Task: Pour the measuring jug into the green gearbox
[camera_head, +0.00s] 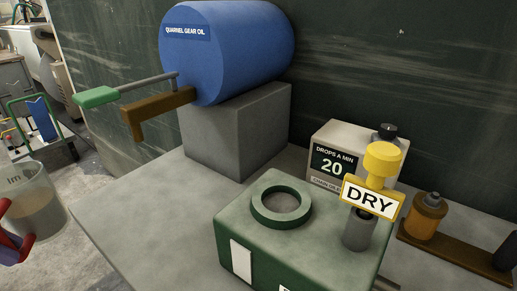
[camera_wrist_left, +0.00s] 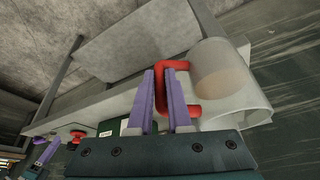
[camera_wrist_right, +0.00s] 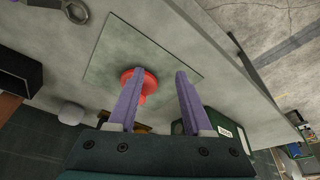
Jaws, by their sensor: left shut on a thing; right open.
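The clear measuring jug (camera_head: 38,205) is at the left edge of the head view, roughly upright, with brownish liquid in it. My left gripper (camera_head: 8,250) is shut on its red handle. In the left wrist view the fingers (camera_wrist_left: 163,82) straddle the handle beside the jug (camera_wrist_left: 228,85). The green gearbox (camera_head: 300,245) stands on the bench, right of the jug and well apart from it. A raised ring (camera_head: 265,217) surrounds the round opening on its top. My right gripper (camera_wrist_right: 160,75) is open and empty; it is out of the head view.
A blue gear oil drum (camera_head: 225,60) rests on a grey block (camera_head: 235,130), its brown spout and green-handled lever reaching left.

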